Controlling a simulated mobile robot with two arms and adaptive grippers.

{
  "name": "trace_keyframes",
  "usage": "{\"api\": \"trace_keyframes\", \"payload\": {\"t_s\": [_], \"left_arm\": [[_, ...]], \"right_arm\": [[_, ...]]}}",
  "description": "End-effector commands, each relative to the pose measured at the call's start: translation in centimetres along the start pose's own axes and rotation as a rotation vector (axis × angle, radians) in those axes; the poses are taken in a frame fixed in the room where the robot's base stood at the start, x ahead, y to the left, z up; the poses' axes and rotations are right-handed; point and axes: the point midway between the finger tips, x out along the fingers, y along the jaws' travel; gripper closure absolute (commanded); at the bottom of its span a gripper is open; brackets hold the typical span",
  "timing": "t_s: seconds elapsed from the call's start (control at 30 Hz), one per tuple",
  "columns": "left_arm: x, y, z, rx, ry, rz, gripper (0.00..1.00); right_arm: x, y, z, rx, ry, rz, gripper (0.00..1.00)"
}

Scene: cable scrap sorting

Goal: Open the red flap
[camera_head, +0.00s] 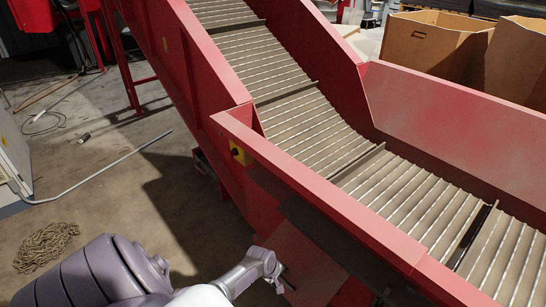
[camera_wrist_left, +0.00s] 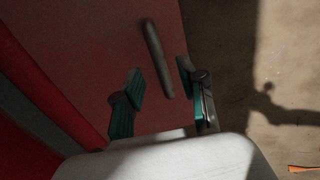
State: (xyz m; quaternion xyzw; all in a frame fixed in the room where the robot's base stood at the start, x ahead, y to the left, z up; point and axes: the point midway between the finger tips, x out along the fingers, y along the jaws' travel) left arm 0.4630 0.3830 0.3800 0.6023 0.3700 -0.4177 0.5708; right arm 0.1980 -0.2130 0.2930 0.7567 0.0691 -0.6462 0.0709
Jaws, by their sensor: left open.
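The red flap (camera_head: 305,262) is a flat panel below the side wall of the conveyor in the head view, at the lower middle. In the left wrist view the flap (camera_wrist_left: 95,45) fills the upper left, with a dark grey bar handle (camera_wrist_left: 157,58) on it. My left gripper (camera_head: 276,272) is at the flap in the head view. In the left wrist view my left gripper (camera_wrist_left: 161,78) is open, with one green-padded finger on each side of the handle. I cannot tell whether a finger touches it. My right gripper is not in view.
The red conveyor (camera_head: 370,205) with its ribbed belt (camera_head: 285,90) rises to the upper left. A rope coil (camera_head: 45,246) and a grey cable (camera_head: 110,165) lie on the floor. Cardboard boxes (camera_head: 430,45) stand behind.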

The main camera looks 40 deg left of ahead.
Motion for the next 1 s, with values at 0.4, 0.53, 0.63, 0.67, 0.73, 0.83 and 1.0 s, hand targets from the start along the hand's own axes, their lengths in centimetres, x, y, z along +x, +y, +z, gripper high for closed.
{"api": "trace_keyframes", "payload": {"t_s": [0.4,0.53,0.63,0.67,0.73,0.83,1.0], "left_arm": [[-6.1,-0.1,-0.1,0.001,0.003,0.000,0.59],[-7.3,-0.1,-0.1,0.001,0.003,0.000,0.59],[-7.8,-0.1,-0.1,-0.001,0.003,-0.002,0.59],[-7.8,-0.1,-0.1,-0.001,0.003,-0.001,0.59],[-7.9,-0.1,-0.1,-0.001,0.003,-0.001,0.59],[-7.9,-0.1,-0.1,-0.001,0.003,-0.001,0.59],[-7.9,-0.1,-0.1,0.000,0.003,-0.001,0.59]], "right_arm": [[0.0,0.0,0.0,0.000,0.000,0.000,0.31],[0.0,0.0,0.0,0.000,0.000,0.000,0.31],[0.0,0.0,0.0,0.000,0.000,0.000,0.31],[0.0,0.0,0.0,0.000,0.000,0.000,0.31],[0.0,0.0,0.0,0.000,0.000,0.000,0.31],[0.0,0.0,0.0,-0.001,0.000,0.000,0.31],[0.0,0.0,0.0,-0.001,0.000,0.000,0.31]]}}
